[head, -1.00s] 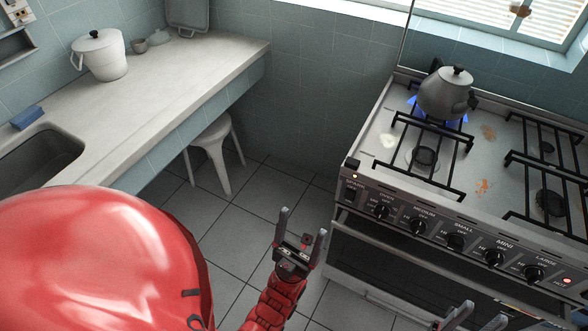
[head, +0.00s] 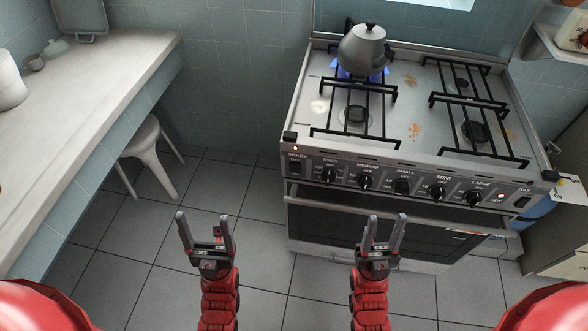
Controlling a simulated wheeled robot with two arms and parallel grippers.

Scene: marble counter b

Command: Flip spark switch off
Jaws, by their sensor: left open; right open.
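The spark switch (head: 295,166) is a small dark rocker at the left end of the stove's front panel, under the label SPARK OFF. A small light shows just above it. Which way the rocker is tipped is too small to tell. My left gripper (head: 206,222) is open and empty, below and left of the switch, over the floor. My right gripper (head: 384,230) is open and empty, in front of the oven door (head: 350,228), below and right of the switch. Neither gripper touches the stove (head: 400,140).
A grey kettle (head: 363,48) stands over a lit blue flame at the back left burner. Several knobs (head: 366,181) line the panel, with a gas switch (head: 522,202) at its right end. A white stool (head: 147,150) stands under the counter (head: 90,90) at left. The floor between is clear.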

